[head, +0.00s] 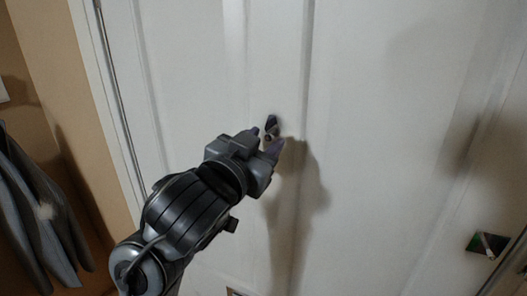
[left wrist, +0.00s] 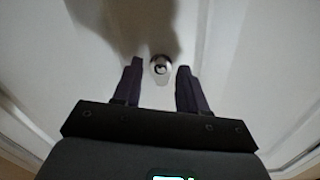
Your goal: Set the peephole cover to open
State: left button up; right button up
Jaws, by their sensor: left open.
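The peephole (left wrist: 160,67) is a small round silver fitting with a dark centre on the white door. In the left wrist view it lies between my left gripper's two dark fingers (left wrist: 159,84), a little beyond the tips. In the head view my left gripper (head: 266,141) is open in front of the door, with the small fitting (head: 268,137) partly showing between its fingers. A small dark shape (head: 271,122) shows just above the fingertips; I cannot tell whether it is the cover. Contact and the cover's exact position cannot be told. My right gripper is out of view.
The white panelled door (head: 380,120) fills most of the head view. A dark plate with a metal piece (head: 488,244) is at lower right. Grey garments (head: 38,210) hang at the left by the tan wall (head: 50,60). The door face around the gripper is mostly clear.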

pick_arm(q)
jog(key=shift+w+d, duration=0.1)
jog(key=shift+w, duration=0.2)
grip_shut()
